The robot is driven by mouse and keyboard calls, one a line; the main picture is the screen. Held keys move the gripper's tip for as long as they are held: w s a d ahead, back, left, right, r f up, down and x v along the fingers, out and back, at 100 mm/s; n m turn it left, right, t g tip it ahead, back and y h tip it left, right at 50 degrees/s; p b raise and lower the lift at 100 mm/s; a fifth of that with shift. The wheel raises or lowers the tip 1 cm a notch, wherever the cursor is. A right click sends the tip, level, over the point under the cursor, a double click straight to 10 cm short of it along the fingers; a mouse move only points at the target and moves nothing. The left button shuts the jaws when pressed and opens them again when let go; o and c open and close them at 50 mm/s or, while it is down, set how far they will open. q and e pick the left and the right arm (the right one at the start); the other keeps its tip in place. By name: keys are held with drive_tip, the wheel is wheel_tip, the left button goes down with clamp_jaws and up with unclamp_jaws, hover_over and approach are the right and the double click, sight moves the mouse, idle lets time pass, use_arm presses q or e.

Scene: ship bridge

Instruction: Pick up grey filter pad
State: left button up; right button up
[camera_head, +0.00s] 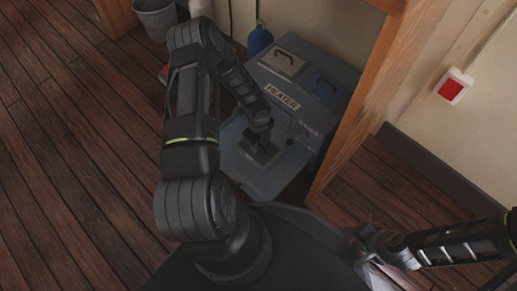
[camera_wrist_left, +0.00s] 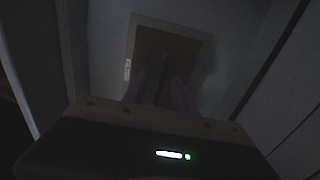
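My left arm reaches over the grey heater box (camera_head: 308,112), and my left gripper (camera_head: 262,155) points down into an open recess or tray at its front. A flat rectangular pad with a pale border, likely the grey filter pad (camera_wrist_left: 196,42), lies below the fingers in the dim left wrist view. My left gripper (camera_wrist_left: 162,92) shows there as two fingers with a dark gap between them, over the pad's near part. It looks open; contact with the pad cannot be made out.
On the heater's top are a grey panel with a dark handle (camera_head: 283,63) and a blue one (camera_head: 325,88). A blue bottle (camera_head: 259,40) and a bucket (camera_head: 155,17) stand behind. A wooden post (camera_head: 362,110) rises close on the right. The plank floor at left is clear.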

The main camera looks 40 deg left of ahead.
use_arm(q)
drive_tip(key=shift+c, duration=0.3)
clamp_jaws()
idle(1.1)
